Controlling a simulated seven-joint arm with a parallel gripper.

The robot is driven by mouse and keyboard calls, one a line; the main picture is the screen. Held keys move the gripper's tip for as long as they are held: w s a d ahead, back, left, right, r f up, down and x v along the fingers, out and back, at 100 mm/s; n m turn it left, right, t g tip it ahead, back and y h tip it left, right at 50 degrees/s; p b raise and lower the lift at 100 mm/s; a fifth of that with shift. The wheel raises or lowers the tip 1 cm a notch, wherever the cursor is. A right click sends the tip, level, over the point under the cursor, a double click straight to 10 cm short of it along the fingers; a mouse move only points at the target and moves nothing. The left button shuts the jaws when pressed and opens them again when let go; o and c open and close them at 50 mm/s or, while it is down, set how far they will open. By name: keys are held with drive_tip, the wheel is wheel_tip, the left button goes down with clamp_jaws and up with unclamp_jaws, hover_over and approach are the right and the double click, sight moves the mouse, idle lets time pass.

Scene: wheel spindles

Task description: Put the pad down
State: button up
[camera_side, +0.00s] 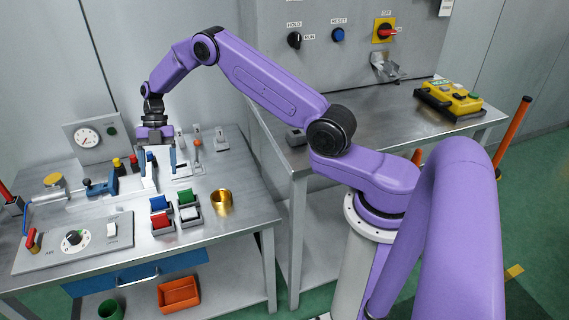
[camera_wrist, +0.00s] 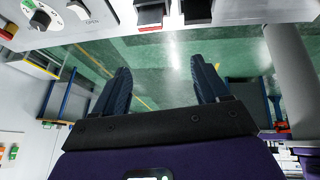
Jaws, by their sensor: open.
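A yellow hand-held control box with several buttons (camera_side: 455,98), the one thing here that looks like a pad, lies on a dark base on the right metal bench. I cannot tell for sure that it is the pad. My gripper (camera_side: 161,162) is above the left workbench, far to the left of the yellow box. In the wrist view my gripper's two dark blue fingers (camera_wrist: 162,80) stand apart with nothing between them. The yellow box does not show clearly in the wrist view.
The left workbench (camera_side: 250,207) carries a gauge box (camera_side: 95,138), a blue-handled clamp (camera_side: 100,187), red, blue and green rocker switches, a brass cup (camera_side: 221,202) and a dial panel (camera_side: 75,240). An orange bin (camera_side: 179,294) is below. The right bench (camera_side: 400,125) has clear room left of the yellow box.

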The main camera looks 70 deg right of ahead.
drive_tip(key=w+a+r+m+t+y, duration=0.25)
drive_tip(key=a+r+t, duration=0.45)
drive_tip(key=a+r, duration=0.65)
drive_tip(key=s+a+r+m+t, duration=0.4)
drive_tip(key=s+r+m, duration=0.1)
drive_tip(key=r, duration=0.2)
drive_tip(key=s+d+f+m+g+h, duration=0.2)
drive_tip(key=s+d, duration=0.3)
drive_tip(key=s, duration=0.8)
drive_tip(key=s+d+f+m+g+h, duration=0.1)
drive_tip(key=s+d, duration=0.5)
drive_tip(key=s, duration=0.7)
drive_tip(key=s+d+f+m+g+h, duration=0.2)
drive_tip(key=s+d+m+g+h, duration=0.2)
drive_tip(key=s, duration=0.9)
drive_tip(key=shift+s+d+f+g, duration=0.15)
drive_tip(key=shift+d+f+g, duration=0.2)
drive_tip(key=shift+d+g, duration=0.35)
